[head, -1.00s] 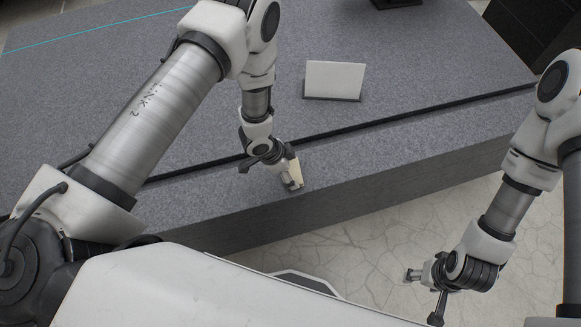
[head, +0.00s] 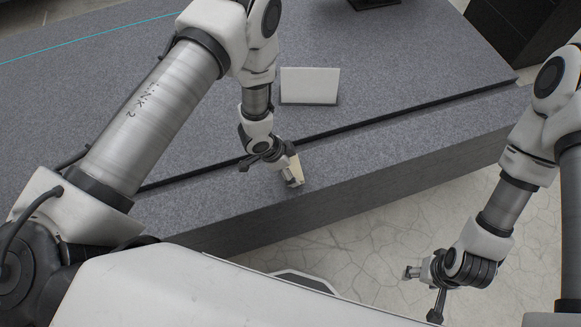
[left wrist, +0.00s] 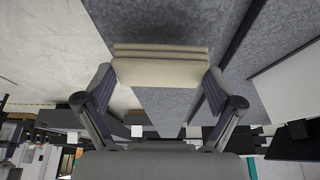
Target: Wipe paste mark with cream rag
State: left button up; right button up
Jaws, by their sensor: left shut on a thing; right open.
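The cream rag (head: 295,167) is a small folded block in my left gripper (head: 290,178), which is shut on it, over the front strip of the granite bed. In the left wrist view the rag (left wrist: 160,68) spans between both fingers (left wrist: 160,95). I cannot tell whether the rag touches the stone. I see no paste mark in either view; the arm and gripper may hide it. My right gripper (head: 424,291) is open and empty, out over the floor at the lower right.
The grey granite bed (head: 420,60) has a dark groove (head: 400,118) along its front. A blank white card (head: 310,86) stands behind the groove. A dark object (head: 374,3) sits at the back. Pale cracked floor (head: 400,235) lies in front of the bed.

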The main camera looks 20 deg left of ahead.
pick_arm(q)
jog(key=shift+p+v, duration=0.6)
jog(key=shift+v, duration=0.55)
jog(key=shift+w+d+r+p, duration=0.1)
jog(key=shift+d+r+p, duration=0.05)
jog(key=shift+r+p, duration=0.35)
jog(key=shift+d+r+p, duration=0.15)
jog(key=shift+r+p, duration=0.25)
jog(key=shift+r, duration=0.2)
jog(key=shift+r+p, duration=0.5)
jog(key=shift+r, duration=0.2)
